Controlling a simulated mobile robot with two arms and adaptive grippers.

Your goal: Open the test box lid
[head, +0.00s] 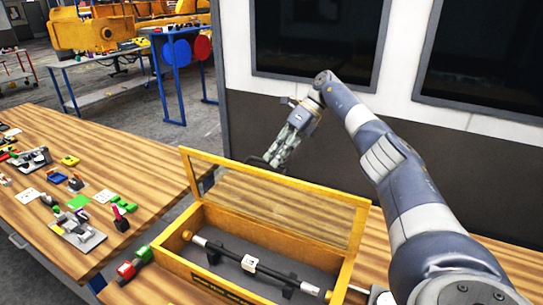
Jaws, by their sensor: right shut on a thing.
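The test box (205,276) is a yellow case with a grey inside, standing on the wooden bench. Its lid (276,204), a yellow frame with a clear pane, is raised and leans up at the box's far side. My right gripper (272,161) is at the lid's upper edge and is shut on the lid there; its fingertips are partly hidden behind the frame. Inside the box a dark rod (281,275) with a white block (250,263) at its middle rests on black supports. My left gripper is not in view.
A red and green object (134,264) lies left of the box. A second wooden table (111,155) at left holds several small parts and fixtures. A dark and white wall with black panels (319,40) rises behind the bench. A blue stand with discs (178,52) is farther back.

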